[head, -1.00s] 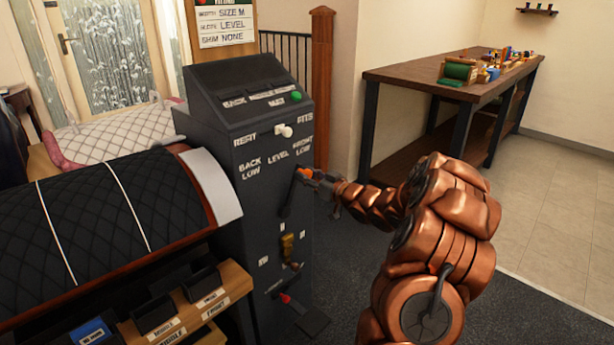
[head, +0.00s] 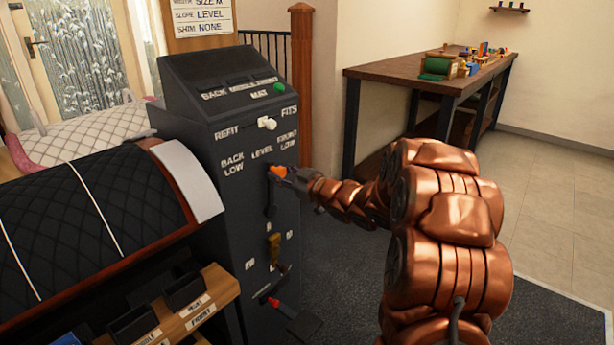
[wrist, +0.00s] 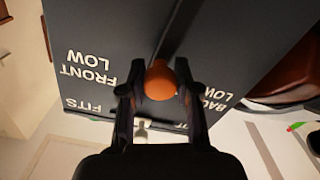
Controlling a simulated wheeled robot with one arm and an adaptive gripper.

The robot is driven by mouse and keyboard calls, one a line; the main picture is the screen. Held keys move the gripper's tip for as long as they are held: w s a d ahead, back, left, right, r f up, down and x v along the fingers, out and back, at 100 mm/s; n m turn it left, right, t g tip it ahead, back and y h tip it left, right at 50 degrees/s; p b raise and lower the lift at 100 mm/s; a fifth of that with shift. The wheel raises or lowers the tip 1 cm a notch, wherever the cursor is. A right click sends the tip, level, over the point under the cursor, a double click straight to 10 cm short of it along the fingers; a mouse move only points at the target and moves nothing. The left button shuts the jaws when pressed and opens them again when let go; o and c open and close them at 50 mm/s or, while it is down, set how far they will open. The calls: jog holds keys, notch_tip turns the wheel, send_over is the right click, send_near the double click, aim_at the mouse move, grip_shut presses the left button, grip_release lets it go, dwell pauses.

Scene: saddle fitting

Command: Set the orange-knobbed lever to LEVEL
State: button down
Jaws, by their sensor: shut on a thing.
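The lever with the orange knob (head: 277,171) is on the front of the dark console (head: 228,210). Its dark shaft (head: 269,203) runs down from the knob, close to upright. The knob stands just below and slightly right of the word LEVEL (head: 262,153), with FRONT LOW at upper right and BACK LOW at left. My gripper (head: 285,174) is shut on the knob. In the wrist view the orange knob (wrist: 160,82) sits between the two dark fingers. There the LEVEL label is hidden behind my gripper.
A white knob (head: 267,123) sits above, between REFIT and FITS. A brass-coloured handle (head: 274,247) and a red-tipped lever (head: 273,302) are lower on the console. A green button (head: 279,87) is on top. A quilted black saddle form (head: 90,215) stands left; a workbench (head: 420,75) stands right.

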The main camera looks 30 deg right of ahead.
jog(key=shift+s+a+r+n, duration=0.1)
jog(key=shift+s+a+n, duration=0.1)
jog(key=shift+a+n, duration=0.35)
jog(key=c, duration=0.8)
grip_release()
jog(key=v, duration=1.2)
jog(key=shift+d, duration=0.1)
